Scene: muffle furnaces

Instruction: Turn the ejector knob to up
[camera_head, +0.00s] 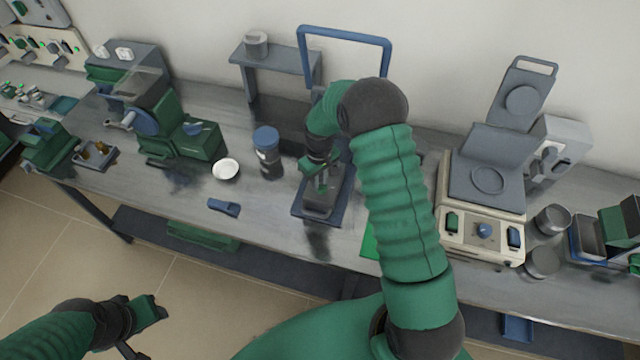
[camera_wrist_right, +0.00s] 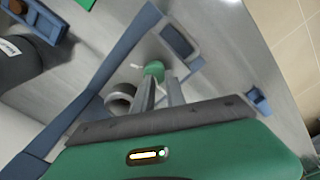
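The right arm reaches over a grey device on a blue base (camera_head: 335,213) under a tall blue frame (camera_head: 345,35) at mid-bench. My right gripper (camera_head: 318,180) is low at this device, partly hidden by its own wrist. In the right wrist view, the two grey fingers (camera_wrist_right: 161,85) are apart with a narrow gap. A small green knob-like part (camera_wrist_right: 153,70) with a pale rod lies at their tips; I cannot tell whether they touch it. No label shows whether it is the ejector knob. My left gripper (camera_head: 148,310) is at the lower left, away from the bench.
A blue-lidded jar (camera_head: 267,150), white dish (camera_head: 226,169) and blue tool (camera_head: 224,207) lie left of the device. A hotplate-like unit with a raised lid (camera_head: 482,190) and metal cups (camera_head: 552,220) stand right. A small shelf (camera_head: 270,60) stands behind.

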